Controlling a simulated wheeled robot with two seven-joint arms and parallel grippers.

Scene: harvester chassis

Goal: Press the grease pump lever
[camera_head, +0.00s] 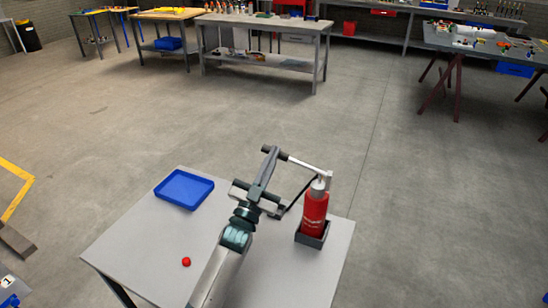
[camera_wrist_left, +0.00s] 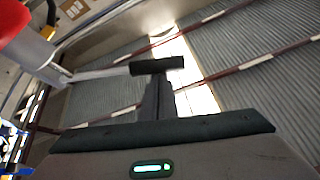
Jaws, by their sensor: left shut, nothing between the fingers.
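The grease pump (camera_head: 315,212) is a red cylinder with a silver top, upright in a dark square holder (camera_head: 312,238) on the grey table. Its silver lever (camera_head: 305,165) slopes up to the left from the top and ends in a black grip (camera_head: 282,155). My left gripper (camera_head: 269,153) is shut and empty, with its fingertips at the grip end. In the left wrist view the black grip (camera_wrist_left: 156,65) crosses at the tips of my shut fingers (camera_wrist_left: 158,95); I cannot tell whether they touch. The red pump body (camera_wrist_left: 22,30) shows at upper left. My right gripper is not in view.
A blue tray (camera_head: 184,189) and a small red ball (camera_head: 186,262) are on the grey table (camera_head: 135,245), left of my arm. A black hose runs beside the pump. Workbenches (camera_head: 265,55) stand far back, with open floor between.

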